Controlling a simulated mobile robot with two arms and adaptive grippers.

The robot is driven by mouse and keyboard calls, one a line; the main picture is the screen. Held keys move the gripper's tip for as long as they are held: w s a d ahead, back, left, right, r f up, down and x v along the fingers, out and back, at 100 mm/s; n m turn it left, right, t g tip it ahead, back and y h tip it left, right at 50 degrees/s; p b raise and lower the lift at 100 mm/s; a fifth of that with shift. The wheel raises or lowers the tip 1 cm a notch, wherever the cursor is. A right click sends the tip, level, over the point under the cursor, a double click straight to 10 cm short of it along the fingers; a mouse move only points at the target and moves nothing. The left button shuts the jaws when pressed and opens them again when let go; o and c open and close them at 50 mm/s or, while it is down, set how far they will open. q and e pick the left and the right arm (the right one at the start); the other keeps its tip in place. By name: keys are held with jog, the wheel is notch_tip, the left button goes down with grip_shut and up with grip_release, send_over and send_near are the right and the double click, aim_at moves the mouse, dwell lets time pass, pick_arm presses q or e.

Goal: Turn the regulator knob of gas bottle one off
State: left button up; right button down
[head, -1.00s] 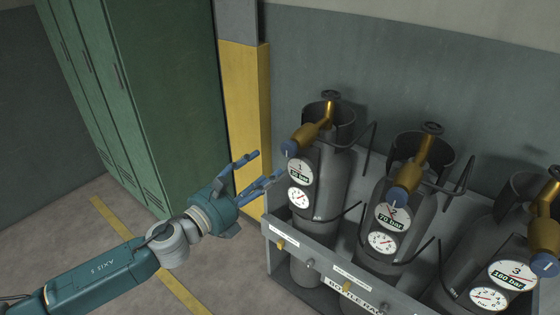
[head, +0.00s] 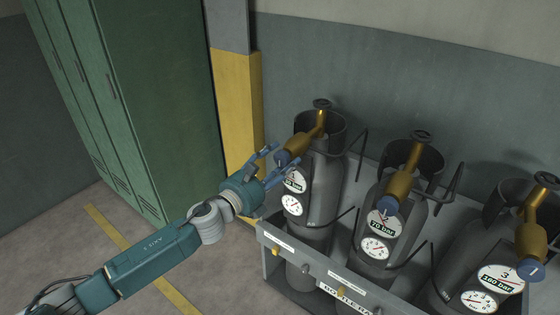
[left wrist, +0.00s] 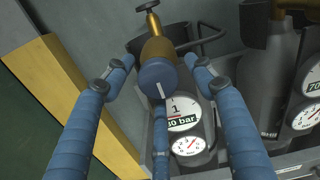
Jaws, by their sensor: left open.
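Gas bottle one (head: 322,185) is the dark grey bottle at the left of the rack, with a "1" label and a gauge. Its brass regulator ends in a blue knob (head: 283,157), which also shows in the left wrist view (left wrist: 157,76). A white line on the knob's face points nearly straight down there. My left gripper (head: 283,163) is open at this knob. In the left wrist view its blue fingers (left wrist: 158,75) lie left and right of the knob, with a third finger below. I cannot tell whether any finger touches it. My right gripper is out of view.
Bottle two (head: 400,215) and bottle three (head: 465,262) stand to the right in the same grey rack (head: 312,262), with similar blue knobs. A yellow and grey post (head: 236,115) and green lockers (head: 130,100) stand at the left. The floor before the lockers is clear.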

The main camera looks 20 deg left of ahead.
pick_arm(q)
jog(key=shift+c, duration=0.2)
jog(key=c, duration=1.1)
jog(key=shift+f, duration=0.1)
jog(key=shift+s, duration=0.1)
